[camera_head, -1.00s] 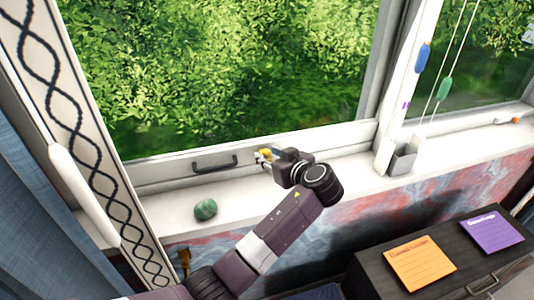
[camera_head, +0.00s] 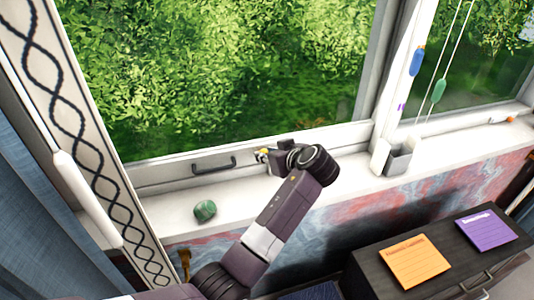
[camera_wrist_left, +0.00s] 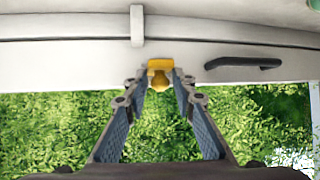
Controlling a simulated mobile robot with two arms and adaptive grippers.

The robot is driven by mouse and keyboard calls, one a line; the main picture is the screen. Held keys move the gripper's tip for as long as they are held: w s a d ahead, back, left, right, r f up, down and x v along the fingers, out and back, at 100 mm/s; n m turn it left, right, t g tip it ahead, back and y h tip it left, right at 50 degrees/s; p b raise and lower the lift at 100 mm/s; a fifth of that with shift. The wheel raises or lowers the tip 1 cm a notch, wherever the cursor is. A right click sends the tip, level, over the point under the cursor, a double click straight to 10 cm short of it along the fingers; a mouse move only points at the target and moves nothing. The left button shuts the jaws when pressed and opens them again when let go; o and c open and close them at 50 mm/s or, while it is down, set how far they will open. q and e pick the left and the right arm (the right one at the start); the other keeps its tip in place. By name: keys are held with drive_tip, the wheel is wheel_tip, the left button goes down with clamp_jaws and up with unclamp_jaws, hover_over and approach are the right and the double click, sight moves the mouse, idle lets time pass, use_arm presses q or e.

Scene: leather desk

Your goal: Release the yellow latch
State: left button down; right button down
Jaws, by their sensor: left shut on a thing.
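The yellow latch (camera_head: 261,153) is on the bottom rail of the window frame, right of the dark handle. It also shows in the left wrist view (camera_wrist_left: 160,65), on the pale rail. My left gripper (camera_wrist_left: 159,78) has its two fingertips on either side of the latch and is shut on it. In the head view, my left gripper (camera_head: 267,156) reaches the rail from the right, and its wrist partly hides the latch. My right gripper is not in view.
The dark handle (camera_head: 214,165) is left of the latch. A green stone (camera_head: 204,210) lies on the white sill. A grey holder (camera_head: 398,160) stands on the sill at right. A dark cabinet with orange (camera_head: 414,262) and purple (camera_head: 488,229) notes is at lower right.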

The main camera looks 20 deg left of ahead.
use_arm(q)
drive_tip(key=shift+a, duration=0.1)
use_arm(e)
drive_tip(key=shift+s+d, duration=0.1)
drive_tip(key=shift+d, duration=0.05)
use_arm(q)
drive_tip(key=c, duration=2)
unclamp_jaws()
drive_tip(key=shift+o, duration=0.9)
drive_tip(key=shift+w+f, duration=0.1)
drive_tip(key=shift+w, duration=0.05)
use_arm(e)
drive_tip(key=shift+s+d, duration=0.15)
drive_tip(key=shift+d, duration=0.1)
use_arm(q)
wheel_tip(320, 180, up, 10)
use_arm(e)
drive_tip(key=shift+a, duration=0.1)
